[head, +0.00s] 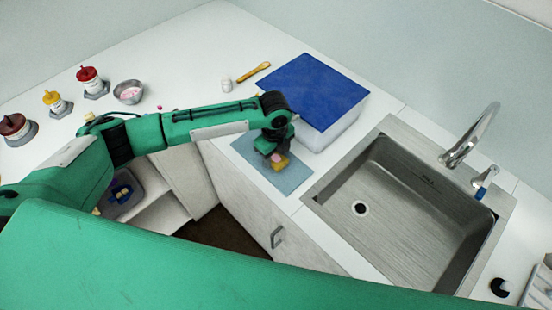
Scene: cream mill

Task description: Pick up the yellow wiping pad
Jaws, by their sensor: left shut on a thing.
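The yellow wiping pad (281,164) is at the light blue mat (291,181) on the counter, left of the sink. My left gripper (277,157) reaches in from the left and points down over the mat, shut on the pad. A small pink patch shows at the fingers. The gripper hides part of the pad, and I cannot tell whether the pad touches the mat. My right gripper is not in view.
A white box with a blue lid (306,88) stands just behind the mat. The steel sink (417,205) with a tap (472,138) is to the right. Jars and a metal bowl (128,92) stand at the back left. An open shelf with a bin (122,192) is below.

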